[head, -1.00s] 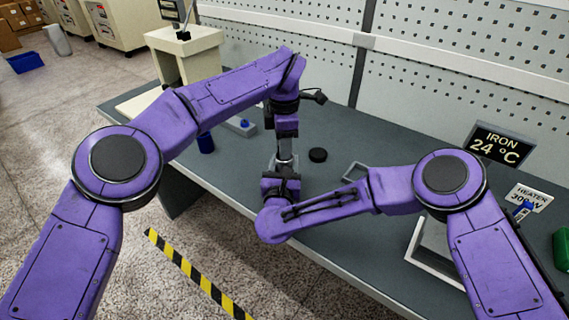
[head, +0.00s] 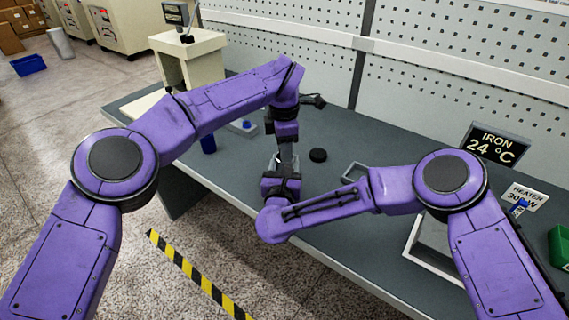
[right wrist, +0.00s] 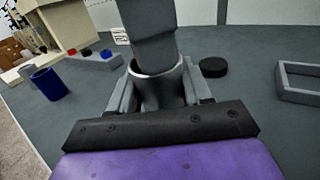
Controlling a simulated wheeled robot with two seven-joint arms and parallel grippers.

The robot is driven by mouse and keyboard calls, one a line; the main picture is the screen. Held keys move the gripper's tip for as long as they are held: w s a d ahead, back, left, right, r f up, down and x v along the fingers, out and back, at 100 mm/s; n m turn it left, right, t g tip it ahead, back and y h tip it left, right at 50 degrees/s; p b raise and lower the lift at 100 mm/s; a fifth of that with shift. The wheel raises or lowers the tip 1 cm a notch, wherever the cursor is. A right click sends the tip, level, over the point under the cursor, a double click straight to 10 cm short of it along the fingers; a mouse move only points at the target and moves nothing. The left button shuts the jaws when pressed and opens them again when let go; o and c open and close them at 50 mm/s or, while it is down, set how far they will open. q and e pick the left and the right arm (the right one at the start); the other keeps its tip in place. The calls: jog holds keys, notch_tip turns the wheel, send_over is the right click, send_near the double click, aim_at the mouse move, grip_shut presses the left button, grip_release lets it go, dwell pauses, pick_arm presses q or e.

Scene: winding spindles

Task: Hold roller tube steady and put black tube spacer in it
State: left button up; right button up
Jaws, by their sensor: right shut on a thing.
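The roller tube (right wrist: 145,88) is a short, shiny metal cylinder standing upright with its open mouth up. My right gripper (right wrist: 158,100) is shut on it, one finger on each side; in the head view my right gripper (head: 281,176) is mostly hidden by its own arm. My left gripper (right wrist: 156,62) comes down from above, its grey fingers at the tube's mouth. Its tips are hidden in or behind the rim, so I cannot tell whether they hold anything. A low black disc (right wrist: 213,67), perhaps the spacer, lies flat on the table, also in the head view (head: 318,155).
A blue cup (right wrist: 48,83) and a grey block with coloured pieces (right wrist: 95,60) stand to the left. An open grey frame (right wrist: 300,82) lies to the right. The table (head: 330,125) is clear around the black disc. A perforated wall closes off the back.

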pick_arm(q)
jog(key=shift+o, duration=0.5)
jog(key=shift+s+d+r, duration=0.1)
jog(key=shift+s+r, duration=0.05)
jog(key=shift+r, duration=1.65)
pick_arm(e)
jog(key=shift+w+d+f, duration=0.1)
jog(key=shift+w+f, duration=0.5)
jog(key=shift+f, duration=0.1)
pick_arm(q)
notch_tip(320, 180, up, 8)
jog(key=shift+s+a+r, duration=0.15)
jog(key=shift+s+a, duration=0.05)
jog(key=shift+s, duration=0.05)
pick_arm(e)
jog(key=shift+s, duration=0.1)
jog(key=o, duration=1.3)
jog(key=shift+c, duration=0.2)
pick_arm(q)
jog(key=shift+w, duration=0.1)
